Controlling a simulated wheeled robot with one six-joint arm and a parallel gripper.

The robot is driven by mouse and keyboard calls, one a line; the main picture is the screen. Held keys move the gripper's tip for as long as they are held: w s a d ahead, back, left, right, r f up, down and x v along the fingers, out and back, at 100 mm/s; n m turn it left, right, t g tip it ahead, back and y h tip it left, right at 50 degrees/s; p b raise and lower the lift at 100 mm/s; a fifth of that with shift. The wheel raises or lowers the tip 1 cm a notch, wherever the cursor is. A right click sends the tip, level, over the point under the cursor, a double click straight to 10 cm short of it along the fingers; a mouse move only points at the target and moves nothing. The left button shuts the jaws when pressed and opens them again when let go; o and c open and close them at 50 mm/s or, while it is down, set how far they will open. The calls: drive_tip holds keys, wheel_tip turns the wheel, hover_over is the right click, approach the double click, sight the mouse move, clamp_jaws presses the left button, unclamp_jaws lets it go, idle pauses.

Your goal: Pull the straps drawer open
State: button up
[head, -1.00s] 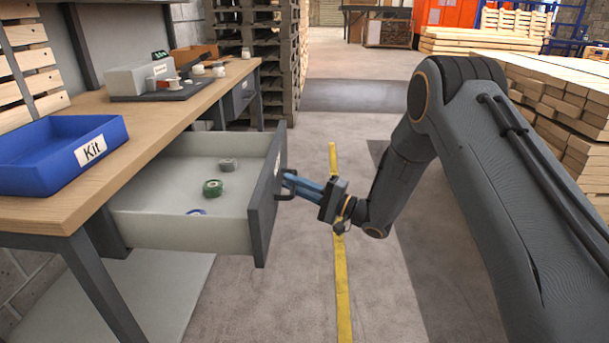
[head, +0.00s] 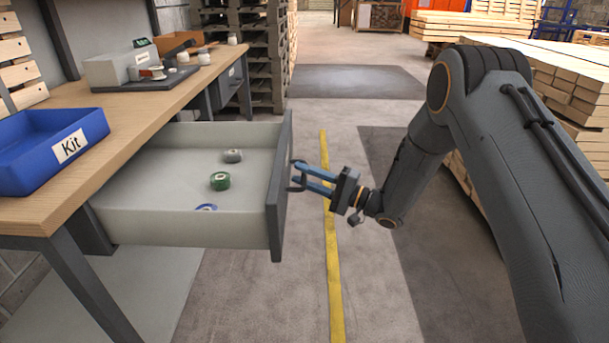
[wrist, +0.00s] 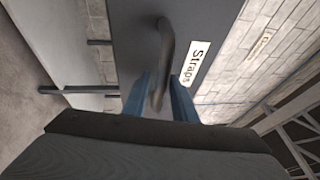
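The straps drawer (head: 180,229) stands pulled well out from under the bench. Its dark front (head: 279,200) carries a bar handle (head: 296,176), which also shows in the wrist view (wrist: 166,45). The white "Straps" label (wrist: 195,63) shows beside the handle in the wrist view. Inside lie a grey roll (head: 233,156), a green roll (head: 220,181) and a partly hidden blue roll (head: 206,207). My gripper (head: 304,178) has its blue fingers spread apart at the handle. In the wrist view the handle lies between the fingers (wrist: 160,98), with gaps beside it.
The wooden bench top (head: 150,103) holds a blue Kit bin (head: 30,150) and a grey device on a dark tray (head: 150,80). A second drawer (head: 230,84) is farther along the bench. The floor around the yellow line (head: 331,260) is clear. Timber stacks (head: 585,85) stand at the right.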

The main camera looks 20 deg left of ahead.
drive_tip(key=shift+o, duration=0.3)
drive_tip(key=d+f, duration=0.1)
drive_tip(key=d, duration=0.6)
drive_tip(key=shift+s+d+f+p, duration=0.2)
drive_tip(key=shift+s+d+p, duration=0.1)
drive_tip(key=shift+s+d, duration=0.1)
drive_tip(key=shift+w+a+r, duration=0.1)
